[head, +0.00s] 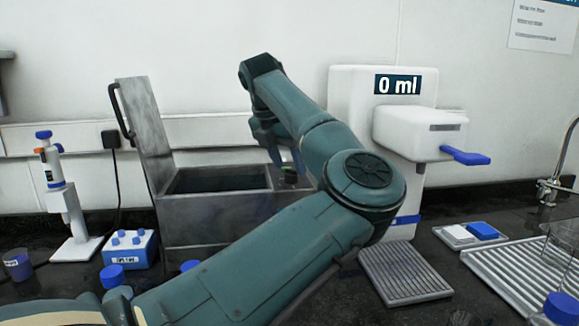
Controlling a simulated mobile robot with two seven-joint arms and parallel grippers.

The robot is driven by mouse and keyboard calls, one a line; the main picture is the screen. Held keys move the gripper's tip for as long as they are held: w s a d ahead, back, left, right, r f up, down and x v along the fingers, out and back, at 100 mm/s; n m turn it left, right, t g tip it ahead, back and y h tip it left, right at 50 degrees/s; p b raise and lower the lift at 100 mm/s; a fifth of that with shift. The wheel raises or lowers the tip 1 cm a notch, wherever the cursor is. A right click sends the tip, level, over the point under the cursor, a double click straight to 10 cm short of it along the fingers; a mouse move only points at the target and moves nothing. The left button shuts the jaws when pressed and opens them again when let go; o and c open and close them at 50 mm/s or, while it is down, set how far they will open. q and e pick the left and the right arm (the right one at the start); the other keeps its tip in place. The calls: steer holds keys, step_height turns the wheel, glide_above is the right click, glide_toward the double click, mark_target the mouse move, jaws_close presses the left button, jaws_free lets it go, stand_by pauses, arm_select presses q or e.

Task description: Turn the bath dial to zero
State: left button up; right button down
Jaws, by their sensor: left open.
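The bath is a grey metal box (205,225) with an open dark basin and its lid (145,125) raised at the left. The bath dial (288,174) appears as a small dark knob on the panel right of the basin, partly hidden. My left arm crosses the middle of the head view and bends back to the left. My left gripper (283,158) points down right at the dial, with open fingers. I cannot tell whether the fingers touch the dial. The dial's marking and setting cannot be read. My right gripper is not in view.
A pipette stand (65,205) and a blue rack (128,248) stand at the left. Ridged trays (405,272) and a tap (553,185) are at the right.

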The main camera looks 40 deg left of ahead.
arm_select(q)
steer(key=shift+x, duration=1.05)
steer(key=c, duration=1)
steer(key=shift+o, duration=0.2)
